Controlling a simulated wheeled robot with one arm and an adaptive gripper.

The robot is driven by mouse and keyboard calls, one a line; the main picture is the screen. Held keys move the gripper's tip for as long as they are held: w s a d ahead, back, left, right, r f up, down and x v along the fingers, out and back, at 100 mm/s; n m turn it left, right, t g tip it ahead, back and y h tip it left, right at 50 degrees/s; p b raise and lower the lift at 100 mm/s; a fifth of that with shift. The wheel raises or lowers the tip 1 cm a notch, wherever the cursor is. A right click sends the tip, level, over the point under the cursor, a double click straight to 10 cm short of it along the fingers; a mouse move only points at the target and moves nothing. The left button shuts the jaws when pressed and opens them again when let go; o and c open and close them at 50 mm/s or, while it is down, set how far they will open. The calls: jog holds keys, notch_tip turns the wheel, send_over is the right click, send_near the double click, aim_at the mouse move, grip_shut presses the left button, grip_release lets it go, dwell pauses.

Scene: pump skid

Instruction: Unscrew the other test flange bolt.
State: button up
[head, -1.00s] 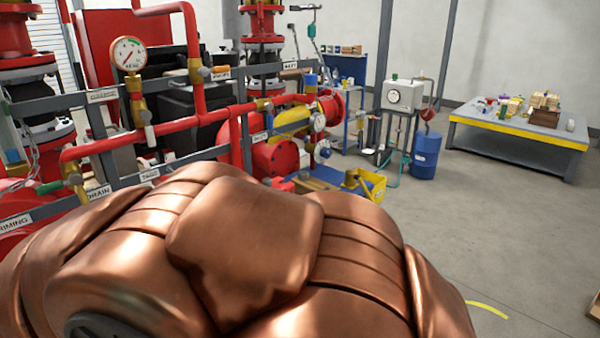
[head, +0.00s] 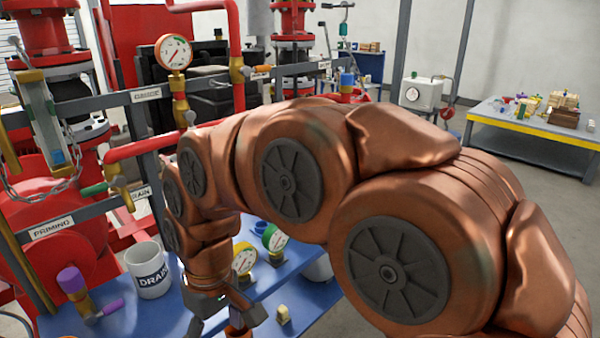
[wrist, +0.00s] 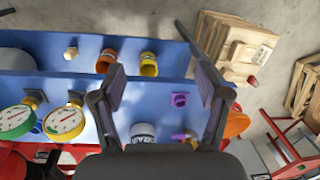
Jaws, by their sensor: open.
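I cannot make out a test flange or its bolt for certain in either view. My gripper (head: 222,312) points down over the blue bench (head: 300,262) at the lower middle of the head view. An orange round fitting (wrist: 106,61) and a yellow one (wrist: 148,64) lie near the left fingertip. A purple ring-like part (wrist: 179,100) shows between the fingers, nearer the right one. My arm hides much of the bench in the head view.
The white DRAIN mug (head: 148,270) stands left of my gripper, beside a purple-handled valve (head: 74,284). A green gauge (head: 275,238) and a yellow gauge (head: 245,260) stand on the bench. A small tan piece (head: 283,314) lies right of my gripper. Wooden crates (wrist: 236,42) lie beyond the bench.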

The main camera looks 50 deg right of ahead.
jog(key=w+d+r+t+y+p, duration=0.1)
jog(key=w+d+r+t, duration=0.15)
jog(key=w+d, duration=0.65)
jog(key=w+d+r+t+p, duration=0.15)
jog(key=w+d+r, duration=0.35)
jog(key=w, duration=0.8)
jog(key=d+f, duration=0.1)
jog(key=d, duration=0.9)
jog(key=w+d+f+m+h+p, duration=0.1)
jog(key=d+f, duration=0.1)
jog(key=d, duration=0.8)
jog(key=w+d+f+t+h+p, duration=0.1)
jog(key=d, duration=0.9)
jog(key=shift+w+f+m, duration=0.1)
jog(key=shift+f+m, duration=0.05)
jog(key=shift+m, duration=0.15)
jog(key=shift+p+x, duration=1.45)
jog(key=shift+x, duration=2.35)
jog(key=shift+a, duration=0.1)
jog(key=shift+c, duration=0.2)
